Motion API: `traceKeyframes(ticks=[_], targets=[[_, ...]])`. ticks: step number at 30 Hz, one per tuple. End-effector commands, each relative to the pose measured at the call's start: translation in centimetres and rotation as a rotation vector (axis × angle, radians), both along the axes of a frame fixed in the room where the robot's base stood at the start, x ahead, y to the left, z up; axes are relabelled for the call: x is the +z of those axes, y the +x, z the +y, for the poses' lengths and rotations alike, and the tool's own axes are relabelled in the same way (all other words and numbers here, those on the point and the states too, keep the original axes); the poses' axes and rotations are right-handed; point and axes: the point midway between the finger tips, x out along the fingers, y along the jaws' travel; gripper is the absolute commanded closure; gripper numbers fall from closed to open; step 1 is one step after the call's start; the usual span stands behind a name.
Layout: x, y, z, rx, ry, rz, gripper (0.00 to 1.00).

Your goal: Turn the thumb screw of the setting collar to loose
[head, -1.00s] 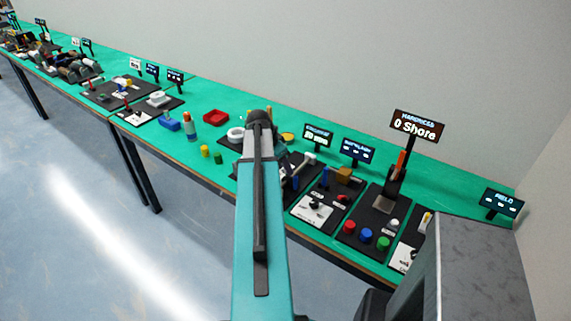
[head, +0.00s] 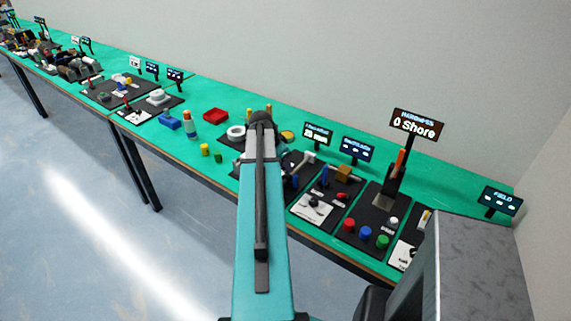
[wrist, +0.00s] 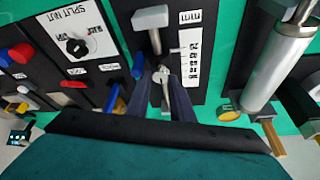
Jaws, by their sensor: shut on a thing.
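In the wrist view, my gripper (wrist: 161,80) is shut on a small grey piece, which appears to be the thumb screw (wrist: 163,88) of the setting collar. Its two dark fingers lie on either side of the piece. A grey rod with a block-like head (wrist: 150,17) stands just beyond, beside a white mm scale (wrist: 189,55). The fingers hide part of the screw and collar, so I cannot read the screw's turn. In the head view my arm covers the gripper and most of this station.
A blue lever (wrist: 138,65) stands close to the left of the fingers. The split nut panel (wrist: 75,35) with its black knob is further left. A large silver cylinder (wrist: 275,65) stands to the right. In the head view, a hardness display (head: 417,124) rises to the right.

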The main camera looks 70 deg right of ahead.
Motion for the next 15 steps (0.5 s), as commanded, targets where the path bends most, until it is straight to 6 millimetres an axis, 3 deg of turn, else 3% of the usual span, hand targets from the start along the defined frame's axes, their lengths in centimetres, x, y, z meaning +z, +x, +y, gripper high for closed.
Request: traceKeyframes(ticks=[15], targets=[[-0.1,-0.19,1.19,0.148,0.004,-0.003,1.0]])
